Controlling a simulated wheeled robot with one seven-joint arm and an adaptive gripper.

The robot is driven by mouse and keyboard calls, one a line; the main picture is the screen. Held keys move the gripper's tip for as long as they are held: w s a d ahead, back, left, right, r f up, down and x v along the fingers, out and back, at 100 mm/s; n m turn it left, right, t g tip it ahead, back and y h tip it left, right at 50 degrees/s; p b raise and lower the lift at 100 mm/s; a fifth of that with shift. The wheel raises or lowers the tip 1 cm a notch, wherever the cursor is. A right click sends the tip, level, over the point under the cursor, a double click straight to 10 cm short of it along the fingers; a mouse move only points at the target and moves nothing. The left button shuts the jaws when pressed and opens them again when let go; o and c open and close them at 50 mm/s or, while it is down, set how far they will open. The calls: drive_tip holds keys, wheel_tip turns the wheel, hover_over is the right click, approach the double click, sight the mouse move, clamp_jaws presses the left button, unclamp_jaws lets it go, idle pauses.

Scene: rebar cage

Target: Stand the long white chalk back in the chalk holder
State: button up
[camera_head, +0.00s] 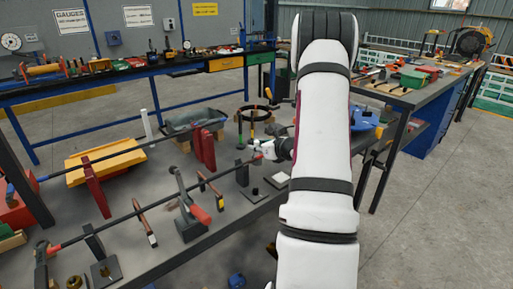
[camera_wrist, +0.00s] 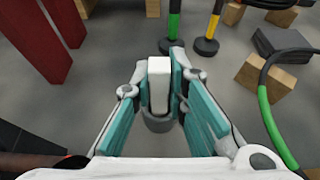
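The white chalk (camera_wrist: 159,88) is a pale square-edged stick between the two teal-padded fingers of my gripper (camera_wrist: 169,75) in the wrist view. Both fingertips lie close against its sides, so my gripper looks shut on it. The chalk's lower end overlaps a small round dark grey cup (camera_wrist: 158,123), which looks like the chalk holder. I cannot tell how deep the chalk sits in it. In the head view my gripper (camera_head: 268,148) is small, over the right part of the near table, and the chalk cannot be made out there.
Dark red uprights (camera_wrist: 33,42) stand left in the wrist view. Black-based yellow and green posts (camera_wrist: 208,40) stand beyond the fingers. Wooden blocks (camera_wrist: 264,78) and a green-and-black curved bar (camera_wrist: 270,120) are at right. The near table (camera_head: 150,262) is crowded with bars and clamps.

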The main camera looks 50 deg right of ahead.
drive_tip(key=shift+o, duration=1)
drive_tip(key=shift+p, duration=0.35)
